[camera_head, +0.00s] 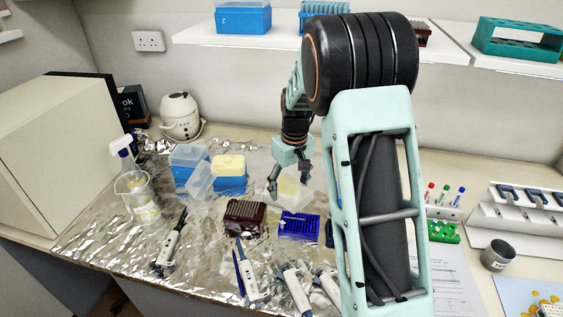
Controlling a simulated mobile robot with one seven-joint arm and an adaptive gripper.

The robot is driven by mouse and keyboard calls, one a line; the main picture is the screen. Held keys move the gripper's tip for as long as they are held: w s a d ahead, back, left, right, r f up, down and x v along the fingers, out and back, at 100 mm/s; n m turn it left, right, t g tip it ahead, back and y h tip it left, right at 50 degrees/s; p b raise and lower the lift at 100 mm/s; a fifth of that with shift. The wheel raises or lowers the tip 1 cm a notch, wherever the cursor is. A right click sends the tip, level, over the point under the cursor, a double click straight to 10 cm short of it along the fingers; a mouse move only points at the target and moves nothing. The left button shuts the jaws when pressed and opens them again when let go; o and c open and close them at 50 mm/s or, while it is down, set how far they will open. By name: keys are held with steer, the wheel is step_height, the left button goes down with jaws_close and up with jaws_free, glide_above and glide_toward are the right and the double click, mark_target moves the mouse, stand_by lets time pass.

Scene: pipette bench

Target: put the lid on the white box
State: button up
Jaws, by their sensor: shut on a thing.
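The white box (284,200) is a pale, see-through box on the foil-covered bench, below my gripper and behind the dark blue rack. Something yellowish shows at it. My gripper (290,180) points down over this box, with its fingers on either side of a pale clear piece (291,188) that looks like the lid. The fingers are shut on it. Lid and box blend together, so I cannot tell whether they touch or are apart. My arm hides the area just right of the box.
A blue tip box (230,184) with yellow tips and a clear open cover stands left. A dark red rack (244,217) and dark blue rack (299,226) stand in front. Several pipettes lie near the front edge. A beaker (139,199) stands far left; a shelf (270,38) runs above.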

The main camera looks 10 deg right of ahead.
steer(key=shift+w+f+n+y+b, duration=0.1)
steer(key=shift+w+f+n+b, duration=0.7)
steer(key=shift+w, duration=1)
steer(key=shift+w+f+n+y+b, duration=0.1)
steer(key=shift+w+f+n+b, duration=0.2)
steer(key=shift+w+n, duration=1.1)
steer(key=shift+w+f+n+y+b, duration=0.1)
steer(key=shift+w+f+n+b, duration=0.5)
steer(key=shift+w, duration=1.55)
steer(key=shift+f+b, duration=0.4)
steer(key=shift+f, duration=0.1)
steer(key=shift+c, duration=0.2)
steer(key=shift+f+b, duration=0.35)
steer(key=shift+f, duration=0.3)
steer(key=shift+f, duration=0.1)
steer(key=shift+f, duration=0.15)
steer(key=shift+s+f+b, duration=0.15)
steer(key=shift+b, duration=0.15)
steer(key=shift+o, duration=0.2)
steer(key=shift+f, duration=0.15)
